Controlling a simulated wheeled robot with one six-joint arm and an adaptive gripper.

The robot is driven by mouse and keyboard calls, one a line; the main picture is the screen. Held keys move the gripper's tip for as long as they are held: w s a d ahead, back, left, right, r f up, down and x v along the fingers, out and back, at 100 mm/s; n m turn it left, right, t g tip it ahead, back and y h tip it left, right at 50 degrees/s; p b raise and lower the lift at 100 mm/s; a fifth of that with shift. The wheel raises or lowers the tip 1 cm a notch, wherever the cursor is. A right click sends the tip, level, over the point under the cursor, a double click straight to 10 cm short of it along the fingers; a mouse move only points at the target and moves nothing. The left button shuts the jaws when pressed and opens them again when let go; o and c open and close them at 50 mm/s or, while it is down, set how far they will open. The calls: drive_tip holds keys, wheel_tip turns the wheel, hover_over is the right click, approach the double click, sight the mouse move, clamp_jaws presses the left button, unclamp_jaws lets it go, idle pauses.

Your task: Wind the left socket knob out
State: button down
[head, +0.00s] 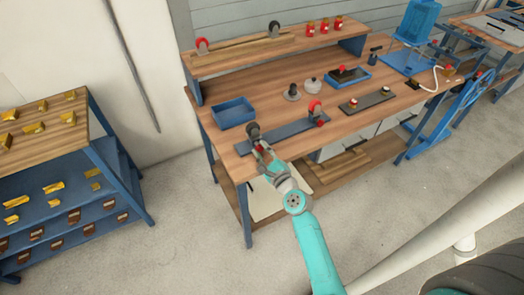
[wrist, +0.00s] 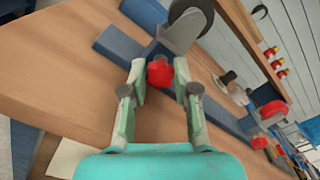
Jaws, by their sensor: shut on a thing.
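My gripper (wrist: 159,75) is shut on the red left socket knob (wrist: 159,71), with one finger on each side of it. In the head view my gripper (head: 260,150) reaches the front left of the bench. The knob is on the near side of the left socket, whose grey bracket holds a dark wheel (wrist: 190,20); this wheel also shows in the head view (head: 253,129). Both sockets are on a blue-grey rail (head: 285,131) lying on the bench. The right socket holds a red wheel (head: 315,106) and has its own red knob (wrist: 260,142). The fingers partly hide the rail.
A blue tray (head: 233,113) stands behind the rail on the wooden bench (head: 220,138). A raised shelf (head: 240,58) at the back carries two wheels and several red jars. A grey plate (head: 367,101) lies to the right. A rack (head: 50,130) with yellow pieces stands at left.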

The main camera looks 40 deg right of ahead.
drive_tip(key=c, duration=0.9)
unclamp_jaws()
drive_tip(key=shift+o, duration=0.2)
drive_tip(key=shift+f+m, duration=0.1)
drive_tip(key=shift+m, duration=0.2)
